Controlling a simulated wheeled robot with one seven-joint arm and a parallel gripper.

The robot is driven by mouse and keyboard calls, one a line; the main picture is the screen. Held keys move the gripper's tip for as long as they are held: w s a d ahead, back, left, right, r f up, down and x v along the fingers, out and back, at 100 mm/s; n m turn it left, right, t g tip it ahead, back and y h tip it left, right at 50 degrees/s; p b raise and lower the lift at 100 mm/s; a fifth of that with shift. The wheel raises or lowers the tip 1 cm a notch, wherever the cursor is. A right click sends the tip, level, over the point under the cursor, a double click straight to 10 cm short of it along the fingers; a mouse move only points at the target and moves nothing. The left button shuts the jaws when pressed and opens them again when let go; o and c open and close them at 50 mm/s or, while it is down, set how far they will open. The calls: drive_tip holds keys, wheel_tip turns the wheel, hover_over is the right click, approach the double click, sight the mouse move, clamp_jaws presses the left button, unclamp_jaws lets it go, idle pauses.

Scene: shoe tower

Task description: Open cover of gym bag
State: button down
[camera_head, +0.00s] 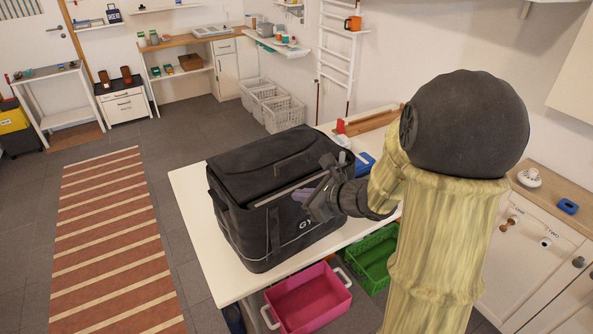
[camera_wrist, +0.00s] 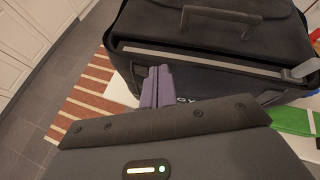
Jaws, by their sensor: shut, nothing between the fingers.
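The black gym bag (camera_head: 268,230) stands on a white table (camera_head: 235,285), with white lettering on its front. Its cover (camera_head: 275,160) lies over the top, and a pale strip runs along the front edge. In the wrist view the cover (camera_wrist: 220,33) shows a dark handle (camera_wrist: 221,16) and a narrow gap along its front edge. My gripper (camera_head: 303,194) is at the bag's front right, near the upper front edge. In the wrist view its purple fingers (camera_wrist: 157,78) are together and empty, close to the front edge. I cannot tell whether they touch the bag.
Under the table are a pink crate (camera_head: 310,300) and a green crate (camera_head: 372,258). A blue object (camera_head: 365,163) lies on the table behind my gripper. White baskets (camera_head: 272,103) stand behind the table. The floor to the left, with a striped rug (camera_head: 112,235), is clear.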

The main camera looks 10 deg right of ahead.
sight(297, 174)
drive_tip(key=w+d+r+m+t+h, duration=0.1)
drive_tip(key=w+d+m+t, duration=0.2)
drive_tip(key=w+d+m, duration=0.1)
drive_tip(key=shift+d+r+m+h, duration=0.35)
drive_tip(key=shift+d+m+h, duration=0.05)
drive_tip(key=shift+d+m, duration=0.15)
drive_tip(key=shift+w, duration=0.1)
drive_tip(key=p+x, duration=0.1)
drive_tip(key=x, duration=0.9)
drive_tip(key=shift+p, duration=0.4)
drive_tip(key=shift+r, duration=0.1)
